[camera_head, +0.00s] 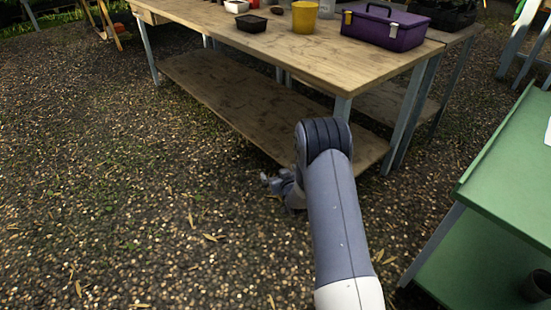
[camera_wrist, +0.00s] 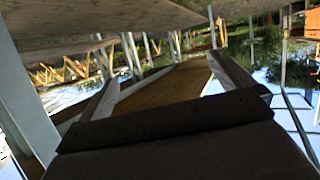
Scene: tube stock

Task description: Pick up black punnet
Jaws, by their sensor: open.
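The black punnet (camera_head: 251,23) is a small dark tray on the wooden table (camera_head: 215,22), near its front edge, in the head view. My gripper (camera_head: 272,183) is low over the gravel in front of the table, below and well apart from the punnet. In the wrist view my gripper (camera_wrist: 162,69) shows its two fingers spread apart with nothing between them. I cannot make out the punnet in the wrist view.
A white container (camera_head: 236,6), a yellow pot (camera_head: 304,17) and a purple toolbox (camera_head: 384,29) share the tabletop. A lower wooden shelf (camera_head: 240,98) sits under it. A green table (camera_head: 515,180) stands at right. Open gravel lies at left.

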